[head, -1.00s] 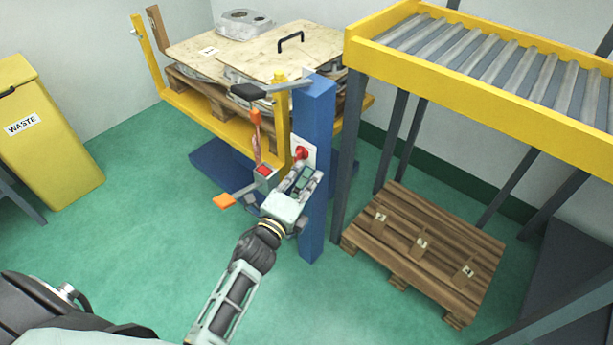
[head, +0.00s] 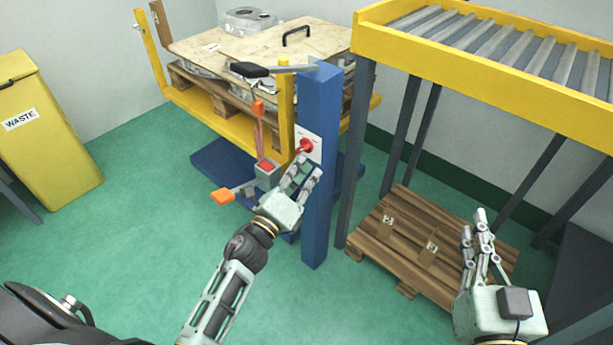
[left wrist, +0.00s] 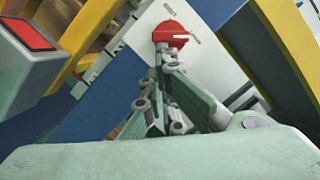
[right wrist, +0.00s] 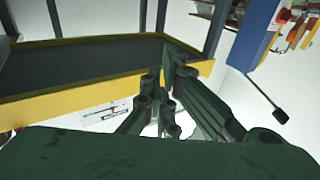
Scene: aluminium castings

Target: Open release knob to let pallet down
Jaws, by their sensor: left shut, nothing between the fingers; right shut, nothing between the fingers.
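The red release knob (head: 305,146) sits on a white plate on the blue post (head: 319,185) of the lift. In the left wrist view the knob (left wrist: 171,34) shows just beyond my fingertips. My left gripper (head: 302,170) is shut and empty, just below the knob; I cannot tell whether it touches it. The raised yellow lift frame (head: 218,119) carries a wooden pallet (head: 205,88) with boards and castings on it. My right gripper (head: 481,225) is shut and empty, in front of the floor pallet at the right.
A yellow roller conveyor (head: 480,85) on grey legs stands right of the post. A wooden pallet (head: 400,235) lies on the floor below it. Orange-tipped levers (head: 222,195) and a red-topped box (head: 265,168) are left of my left gripper. A yellow waste bin (head: 45,140) stands at far left.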

